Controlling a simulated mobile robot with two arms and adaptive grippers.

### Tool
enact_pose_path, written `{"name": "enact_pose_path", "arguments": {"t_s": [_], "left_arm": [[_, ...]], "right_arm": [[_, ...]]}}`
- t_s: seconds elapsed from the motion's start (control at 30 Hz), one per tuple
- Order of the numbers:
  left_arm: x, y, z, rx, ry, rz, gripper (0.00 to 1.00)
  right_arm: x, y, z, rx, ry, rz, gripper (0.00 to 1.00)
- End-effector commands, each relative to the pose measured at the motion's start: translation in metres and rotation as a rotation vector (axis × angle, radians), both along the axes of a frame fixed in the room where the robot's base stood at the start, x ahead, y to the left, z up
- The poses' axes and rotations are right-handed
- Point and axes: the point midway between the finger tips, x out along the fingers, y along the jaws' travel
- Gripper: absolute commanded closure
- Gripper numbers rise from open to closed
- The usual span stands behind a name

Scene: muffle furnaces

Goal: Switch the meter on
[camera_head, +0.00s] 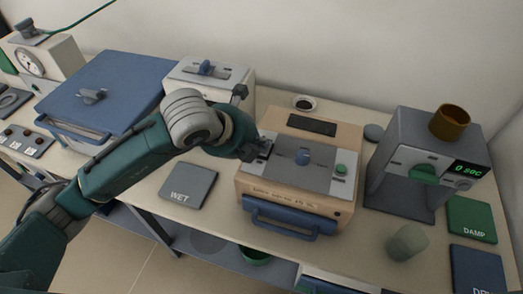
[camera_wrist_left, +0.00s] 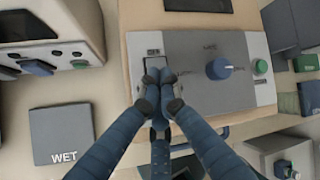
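The meter is most likely the beige box (camera_head: 245,186) with a grey top panel, though its front label is too small to read surely. The panel carries a blue knob (camera_head: 302,157), a green button (camera_head: 341,169) and a dark window behind. In the left wrist view, a small dark switch (camera_wrist_left: 166,61) sits at the panel's left, with the blue knob (camera_wrist_left: 219,68) to its right. My left gripper (camera_head: 254,152) is over the panel's left end. Its fingertips (camera_wrist_left: 160,78) are together at the switch, partly covering it; contact cannot be told. My right gripper is not in view.
A grey device (camera_head: 405,135) reading "0 sec" stands right, with a brown cup (camera_head: 450,122) on top. A blue-lidded box (camera_head: 105,85) and white device (camera_head: 210,75) stand left. A grey WET mat (camera_head: 188,187) and green DAMP mat (camera_head: 471,220) lie on the table.

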Motion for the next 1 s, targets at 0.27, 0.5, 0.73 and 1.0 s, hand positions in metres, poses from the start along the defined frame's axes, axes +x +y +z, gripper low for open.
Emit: {"name": "enact_pose_path", "arguments": {"t_s": [0.27,0.5,0.73,1.0], "left_arm": [[-0.001,0.0,-0.004,0.0,0.001,0.0,1.0],[-0.001,0.0,-0.003,0.0,0.001,0.0,1.0],[0.0,0.0,0.001,-0.001,0.0,0.0,1.0],[0.001,-0.001,0.013,-0.002,0.0,-0.001,1.0]], "right_arm": [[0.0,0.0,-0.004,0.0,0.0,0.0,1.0],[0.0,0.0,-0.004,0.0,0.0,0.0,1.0],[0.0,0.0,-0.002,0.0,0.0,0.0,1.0],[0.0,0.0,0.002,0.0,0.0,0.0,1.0]]}}
